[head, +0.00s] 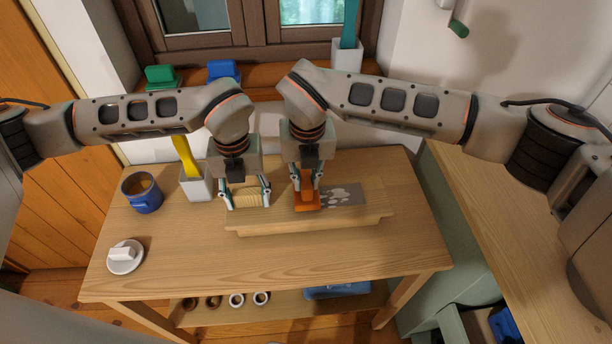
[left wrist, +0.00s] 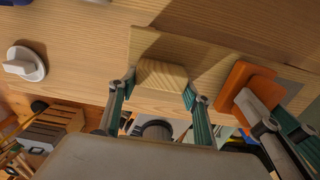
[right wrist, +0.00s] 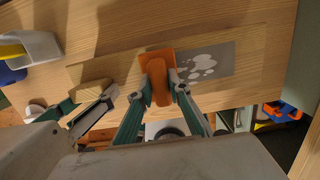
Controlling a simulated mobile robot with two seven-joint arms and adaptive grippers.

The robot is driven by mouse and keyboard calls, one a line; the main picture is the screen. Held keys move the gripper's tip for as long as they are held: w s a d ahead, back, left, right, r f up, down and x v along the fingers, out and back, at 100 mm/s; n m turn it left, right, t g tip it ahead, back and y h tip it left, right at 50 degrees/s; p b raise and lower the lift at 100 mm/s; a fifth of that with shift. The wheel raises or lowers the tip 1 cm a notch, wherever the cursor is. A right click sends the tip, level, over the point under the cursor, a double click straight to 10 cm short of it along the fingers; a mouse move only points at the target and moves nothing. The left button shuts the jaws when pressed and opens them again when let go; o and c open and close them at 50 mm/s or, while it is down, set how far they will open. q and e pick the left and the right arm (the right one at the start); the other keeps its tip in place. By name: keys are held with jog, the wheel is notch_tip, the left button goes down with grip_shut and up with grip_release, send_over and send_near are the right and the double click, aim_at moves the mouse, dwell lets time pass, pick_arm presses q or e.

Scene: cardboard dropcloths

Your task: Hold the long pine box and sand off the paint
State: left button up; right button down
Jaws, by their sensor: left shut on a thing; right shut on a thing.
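The long pine box (head: 310,225) lies across the middle of the wooden table. A grey patch with white paint spots (head: 344,196) covers the right part of its top; it also shows in the right wrist view (right wrist: 212,64). My left gripper (head: 246,203) is shut on a pale wooden block (left wrist: 162,75) at the box's left part, one finger on each side. My right gripper (head: 306,190) is shut on an orange sanding block (right wrist: 159,72). The sanding block rests on or just above the box at the patch's left edge; its underside is hidden.
A blue mug (head: 142,195), a white holder (head: 196,187) with a yellow-handled tool, and a white dish (head: 126,258) stand on the table's left. The table's front is clear. Several rings and a blue tray (head: 335,291) sit on the shelf below. A window rises behind.

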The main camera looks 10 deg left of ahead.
jog(key=shift+f, duration=0.55)
dwell(0.6)
jog(key=shift+w+d+f, duration=0.1)
jog(key=shift+w+d, duration=0.45)
jog(key=shift+d, duration=1.4)
jog(key=shift+w+d, duration=0.55)
jog(key=shift+d, duration=1.35)
jog(key=shift+w+d+f, duration=0.1)
jog(key=shift+w+d, duration=0.45)
jog(key=shift+d, duration=1.4)
jog(key=c, duration=2.9)
grip_release()
jog(key=a, duration=0.1)
jog(key=s+a, duration=0.1)
jog(key=a, duration=0.3)
jog(key=shift+s+a+r, duration=0.1)
jog(key=shift+s, duration=0.3)
jog(key=shift+s+a+r, duration=0.1)
jog(key=shift+s+a, duration=0.15)
jog(key=shift+a, duration=0.85)
jog(key=shift+s+a+r, duration=0.1)
jog(key=shift+s+a, duration=0.15)
jog(key=shift+a, duration=0.9)
jog(key=shift+s+a, duration=0.25)
jog(key=shift+a, duration=0.85)
grip_shut()
jog(key=shift+r, duration=2.55)
